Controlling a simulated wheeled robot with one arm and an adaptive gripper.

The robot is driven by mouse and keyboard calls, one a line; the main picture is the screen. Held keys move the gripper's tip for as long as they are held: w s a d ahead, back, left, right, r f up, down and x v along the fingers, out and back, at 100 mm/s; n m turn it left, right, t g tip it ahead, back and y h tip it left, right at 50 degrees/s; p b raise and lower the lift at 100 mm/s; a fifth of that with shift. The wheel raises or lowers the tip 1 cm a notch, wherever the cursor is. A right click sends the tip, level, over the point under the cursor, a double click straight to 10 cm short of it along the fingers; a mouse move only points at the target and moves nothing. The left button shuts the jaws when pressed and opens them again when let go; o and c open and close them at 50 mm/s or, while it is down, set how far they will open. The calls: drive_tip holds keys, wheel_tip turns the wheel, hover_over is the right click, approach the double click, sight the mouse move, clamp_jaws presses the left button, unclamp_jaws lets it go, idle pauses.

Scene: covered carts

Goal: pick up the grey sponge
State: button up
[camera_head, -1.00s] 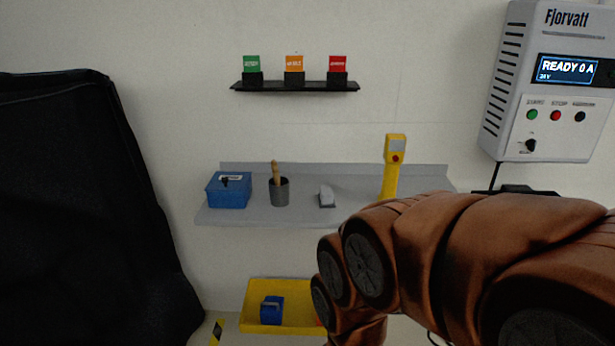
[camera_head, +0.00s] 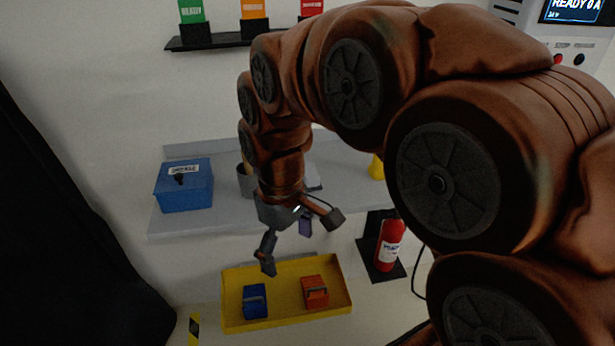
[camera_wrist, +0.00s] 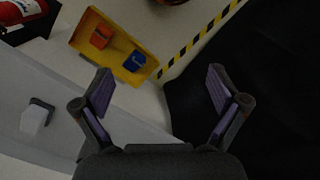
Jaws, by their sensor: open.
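A pale grey block with a dark edge, which I take for the grey sponge (camera_wrist: 34,119), lies on the grey shelf (camera_wrist: 75,75) at the left of the wrist view. In the head view my arm hides most of it. My gripper (camera_head: 301,243) is open and empty, hanging in front of the shelf's front edge and above the yellow tray. In the wrist view the spread fingers of my gripper (camera_wrist: 160,85) have nothing between them, and the sponge is left of them, apart.
A blue box (camera_head: 184,187) and a grey cup (camera_head: 246,182) stand on the shelf, with a yellow tool (camera_head: 377,168) to the right. Below, the yellow tray (camera_head: 290,319) holds a blue and an orange item. A red extinguisher (camera_head: 390,243) stands right; a black cover (camera_head: 50,240) hangs left.

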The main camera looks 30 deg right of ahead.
drive_tip(key=w+d+r+n, duration=0.1)
drive_tip(key=w+d+n, duration=0.25)
drive_tip(key=w, duration=0.55)
drive_tip(key=n+t+b, duration=0.1)
drive_tip(key=n+b, duration=0.1)
drive_tip(key=n, duration=0.4)
hover_over(309, 169)
wheel_tip(309, 169, down, 2)
drive_tip(key=shift+f, duration=0.15)
drive_tip(key=shift+d+f, duration=0.1)
drive_tip(key=shift+f, duration=0.25)
drive_tip(key=shift+s+f+p, duration=0.1)
drive_tip(key=shift+f+p, duration=0.3)
drive_tip(key=shift+f, duration=1.3)
drive_tip(key=shift+f+p, duration=0.5)
drive_tip(key=shift+f, duration=1.4)
drive_tip(key=c, duration=1.2)
